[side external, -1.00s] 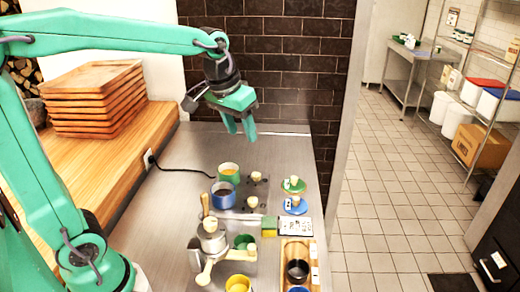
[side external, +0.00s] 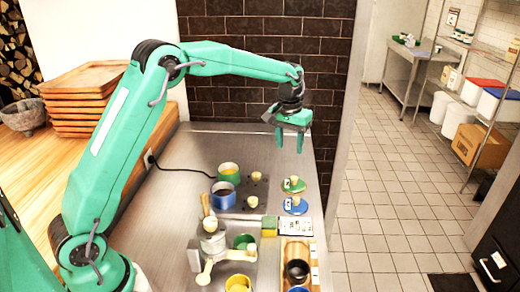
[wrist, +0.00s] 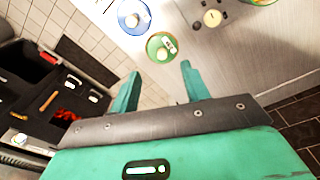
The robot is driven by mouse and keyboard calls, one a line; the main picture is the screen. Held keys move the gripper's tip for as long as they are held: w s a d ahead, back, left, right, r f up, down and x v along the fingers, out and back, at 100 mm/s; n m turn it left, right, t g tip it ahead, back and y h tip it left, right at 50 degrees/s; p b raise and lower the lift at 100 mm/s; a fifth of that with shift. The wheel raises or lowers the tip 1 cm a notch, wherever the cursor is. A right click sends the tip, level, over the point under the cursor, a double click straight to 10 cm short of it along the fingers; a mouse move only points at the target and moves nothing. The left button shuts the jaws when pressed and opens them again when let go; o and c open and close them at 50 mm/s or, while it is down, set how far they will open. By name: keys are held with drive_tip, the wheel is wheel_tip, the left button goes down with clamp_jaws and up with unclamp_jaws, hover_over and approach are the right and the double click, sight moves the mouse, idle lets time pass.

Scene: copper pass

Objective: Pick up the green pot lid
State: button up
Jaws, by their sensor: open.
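The green pot lid (side external: 290,187) lies flat on the metal counter near its right edge, with a pale knob on top. It also shows in the wrist view (wrist: 153,50), with a small white label on it. My gripper (side external: 289,148) is above and behind the lid in the side view, open and empty, fingers pointing down. In the wrist view my gripper (wrist: 160,82) has its two fingers apart, with the green lid lying between and beyond their tips. A gap stays between the fingers and the lid.
A blue lid (side external: 295,210) lies just in front of the green lid. A green pot (side external: 228,170) and a blue pot (side external: 223,198) stand to the left. A sponge (side external: 270,226) and a white card (side external: 296,225) lie nearer. The dark brick wall (side external: 235,100) bounds the back.

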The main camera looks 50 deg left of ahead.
hover_over(294, 179)
drive_tip(key=shift+n+g, duration=0.4)
wheel_tip(294, 179, down, 7)
drive_tip(key=shift+r, duration=0.1)
drive_tip(key=shift+f, duration=1.35)
drive_tip(key=shift+f, duration=2.6)
clamp_jaws()
